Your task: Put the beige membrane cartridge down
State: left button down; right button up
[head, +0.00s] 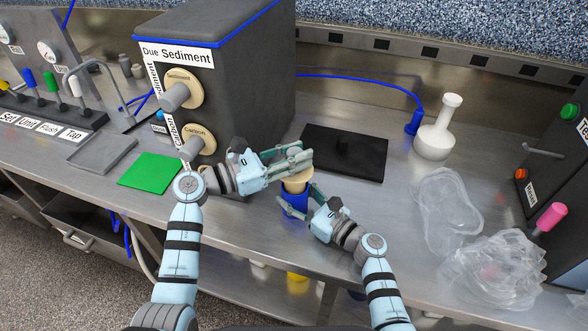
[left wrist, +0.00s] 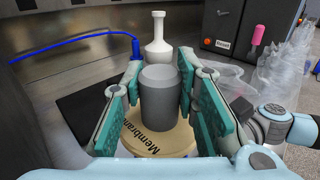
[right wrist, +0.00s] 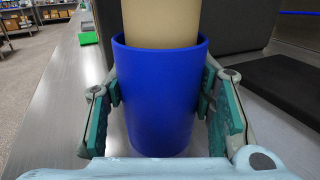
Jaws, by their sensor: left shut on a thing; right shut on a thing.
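The beige membrane cartridge shows in the left wrist view as a beige disc (left wrist: 168,143) lettered "Membrane" with a grey knob on top. My left gripper (head: 300,158) is shut on this grey knob, one finger on each side. In the right wrist view the cartridge's beige body (right wrist: 160,22) stands upright, its lower end behind the near rim of a blue cup (right wrist: 160,95) and seemingly inside it; its bottom is hidden. My right gripper (head: 291,207) is shut on the blue cup, which also shows under the cartridge in the head view (head: 295,200).
A black mat (head: 345,152) lies behind the grippers, and a white flask (head: 437,130) stands to its right. Clear crumpled bags (head: 490,270) lie at right. A dark housing (head: 250,70) with two beige cartridges stands left. A green mat (head: 151,170) lies at its foot.

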pick_arm(q)
notch_tip(320, 180, down, 4)
jog(key=shift+f, duration=0.2)
jog(key=shift+f, duration=0.15)
jog(key=c, duration=1.2)
grip_release()
jog(key=shift+c, duration=0.2)
jog(key=shift+s+a, duration=0.1)
jog(key=shift+a, duration=0.05)
jog(key=v, duration=1.1)
jog(key=shift+s+a, duration=0.2)
jog(key=shift+a, duration=0.15)
